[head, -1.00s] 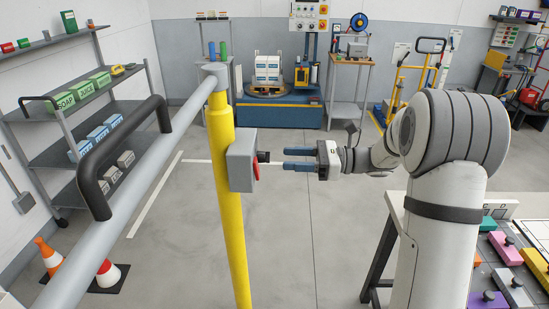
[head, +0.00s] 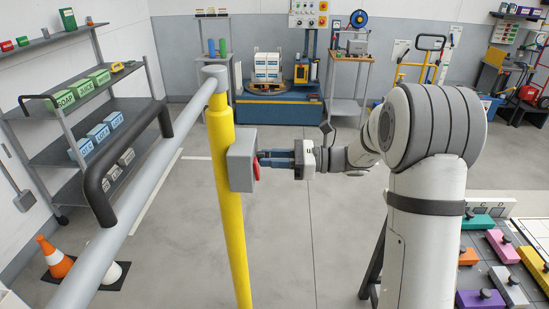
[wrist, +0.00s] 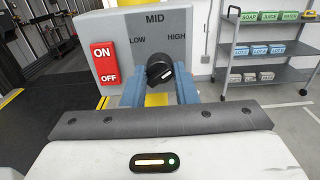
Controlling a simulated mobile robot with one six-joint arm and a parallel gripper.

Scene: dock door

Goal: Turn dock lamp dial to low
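The lamp dial (wrist: 160,68) is a black round knob on a grey box (wrist: 184,22), marked LOW at left, MID at top and HIGH at right. A short white mark shows on the knob; which label it points at I cannot tell. My gripper (wrist: 158,85) is open, with one blue finger on each side of the knob; contact is not clear. In the head view the box (head: 241,160) is fixed to a yellow post, and my gripper (head: 266,158) reaches it from the right, mostly hiding the dial.
A red ON/OFF switch (wrist: 105,63) sits left of the dial on the same box. The yellow post (head: 228,220) carries a grey rail (head: 160,163) running to the front left. A grey shelf rack (wrist: 265,72) stands behind.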

